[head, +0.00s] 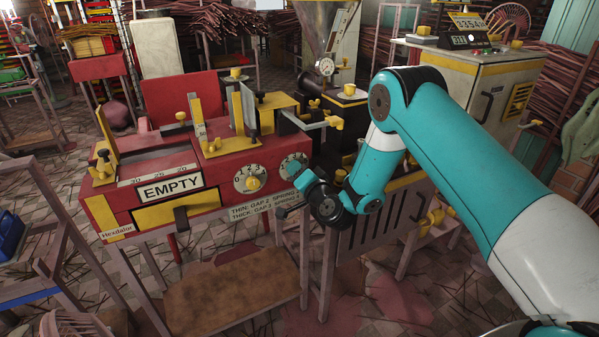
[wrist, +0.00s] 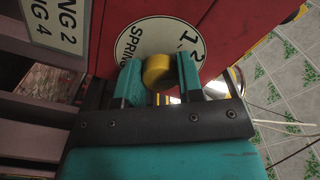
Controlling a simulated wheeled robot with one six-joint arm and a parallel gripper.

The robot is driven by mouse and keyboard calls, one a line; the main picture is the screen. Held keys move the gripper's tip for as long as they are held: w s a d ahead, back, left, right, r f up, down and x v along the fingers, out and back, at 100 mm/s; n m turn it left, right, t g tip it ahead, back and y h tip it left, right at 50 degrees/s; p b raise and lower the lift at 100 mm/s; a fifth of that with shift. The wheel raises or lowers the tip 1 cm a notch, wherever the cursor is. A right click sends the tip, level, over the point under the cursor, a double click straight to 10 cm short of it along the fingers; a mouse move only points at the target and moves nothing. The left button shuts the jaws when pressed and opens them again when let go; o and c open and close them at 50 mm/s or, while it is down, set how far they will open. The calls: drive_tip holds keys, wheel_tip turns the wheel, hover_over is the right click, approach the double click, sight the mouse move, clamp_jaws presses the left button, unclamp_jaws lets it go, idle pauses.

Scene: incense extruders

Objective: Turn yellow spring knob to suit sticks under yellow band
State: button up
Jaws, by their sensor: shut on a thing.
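The yellow spring knob (wrist: 158,72) sits on a round white dial (wrist: 140,38) marked SPRING, with the numbers 1 and 2 showing at its upper right. My gripper (wrist: 160,78) is shut on the knob, one teal finger on each side. The knob's pointer and set number are hidden. In the head view my gripper (head: 304,177) reaches the right end of the red machine (head: 213,168) and covers part of the spring dial (head: 291,163). A white sign (head: 262,209) has a THIN line and a THICK line; the wrist view shows them ending in 2 and 4. I cannot pick out sticks under a yellow band.
A second dial with a yellow knob (head: 252,183) is left of the spring dial. An EMPTY label (head: 170,187) is above a yellow drawer front (head: 165,214). A grey cabinet with a lit display (head: 480,80) stands right. A wooden shelf (head: 230,290) lies below.

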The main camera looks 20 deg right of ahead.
idle(0.4)
drive_tip(key=o, duration=0.9)
